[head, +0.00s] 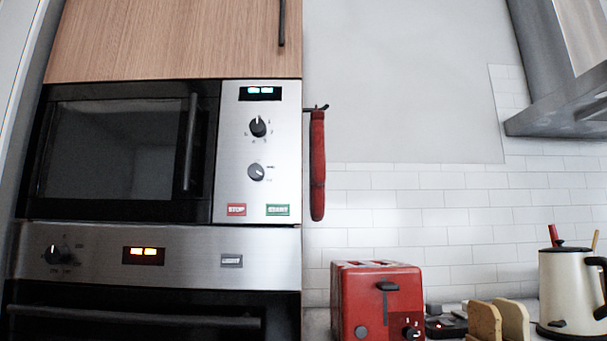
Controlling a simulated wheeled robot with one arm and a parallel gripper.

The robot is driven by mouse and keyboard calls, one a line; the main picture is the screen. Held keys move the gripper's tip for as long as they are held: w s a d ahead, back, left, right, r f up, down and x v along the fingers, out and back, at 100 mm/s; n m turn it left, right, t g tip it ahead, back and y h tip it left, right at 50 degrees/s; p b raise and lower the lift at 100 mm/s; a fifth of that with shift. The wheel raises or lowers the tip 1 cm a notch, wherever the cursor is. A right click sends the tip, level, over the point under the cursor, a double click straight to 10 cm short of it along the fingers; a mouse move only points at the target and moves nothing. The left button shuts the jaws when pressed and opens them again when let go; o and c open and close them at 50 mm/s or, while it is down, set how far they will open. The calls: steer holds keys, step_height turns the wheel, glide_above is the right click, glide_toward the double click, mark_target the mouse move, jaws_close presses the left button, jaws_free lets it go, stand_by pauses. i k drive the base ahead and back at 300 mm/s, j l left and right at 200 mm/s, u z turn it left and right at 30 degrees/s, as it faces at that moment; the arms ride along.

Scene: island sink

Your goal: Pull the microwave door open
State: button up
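The microwave (258,190) is built into a wooden cabinet at the left of the head view, above an oven. Its dark glass door (110,150) looks shut, lying flush with the front. A black vertical bar handle (190,142) stands near the door's right edge. To the right of the door is a silver panel with two knobs, a lit display, a red STOP button and a green START button. My gripper is not in view, and nothing touches the handle.
Below is an oven (185,256) with a horizontal handle. A red cloth or mitt (317,165) hangs beside the cabinet. A range hood (560,110) is upper right.

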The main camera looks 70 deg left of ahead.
mark_target(192, 202)
steer(key=u, duration=3.55)
